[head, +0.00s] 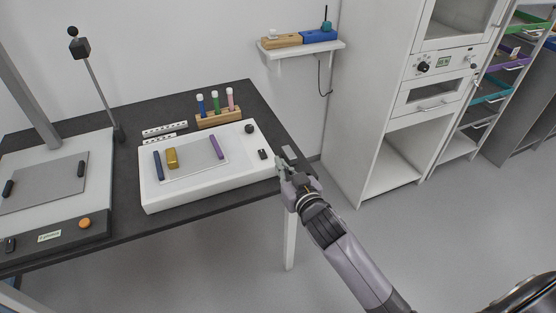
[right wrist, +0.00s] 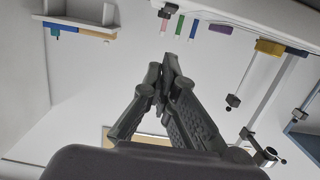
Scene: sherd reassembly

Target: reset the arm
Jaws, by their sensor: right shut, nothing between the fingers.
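My right gripper (head: 284,166) is at the right front corner of the white flat device, close beside it; I cannot tell whether it touches. In the right wrist view its dark fingers (right wrist: 163,66) come together at the tips with nothing between them. My right arm reaches in from the lower right of the head view. The white device (head: 190,193) stands on the dark table (head: 255,103) and bears a dark blue bar (head: 158,165), a gold block (head: 172,158) and a purple bar (head: 217,147). My left gripper is in neither view.
A wooden rack (head: 219,119) with three capped tubes stands behind the device. A grey-topped apparatus (head: 50,185) with a post is at left. A wall shelf (head: 300,50) and white cabinet (head: 372,110) stand beyond. Floor right of the table is clear.

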